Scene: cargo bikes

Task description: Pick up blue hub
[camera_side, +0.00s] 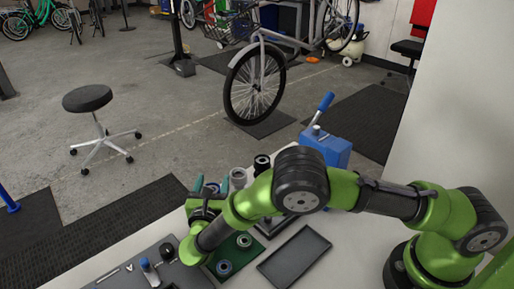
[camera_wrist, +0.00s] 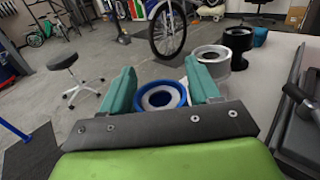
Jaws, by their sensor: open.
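The blue hub (camera_wrist: 160,97) shows in the wrist view as a blue ring with a pale inner ring and a dark centre. It appears between the two teal fingers of my gripper (camera_wrist: 160,78), which stand apart on either side of it. Contact with the fingers cannot be made out, and my gripper's body hides the hub's lower part. In the side view my gripper (camera_side: 211,184) is above the left part of the bench, with a small bit of blue between its fingers.
A silver hub (camera_wrist: 212,60) and a black hub (camera_wrist: 238,45) stand right of my gripper. A blue vise-like device (camera_side: 328,148) stands behind my arm. A dark empty tray (camera_side: 295,257) lies on the bench, near a green mat (camera_side: 238,255) with ring parts.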

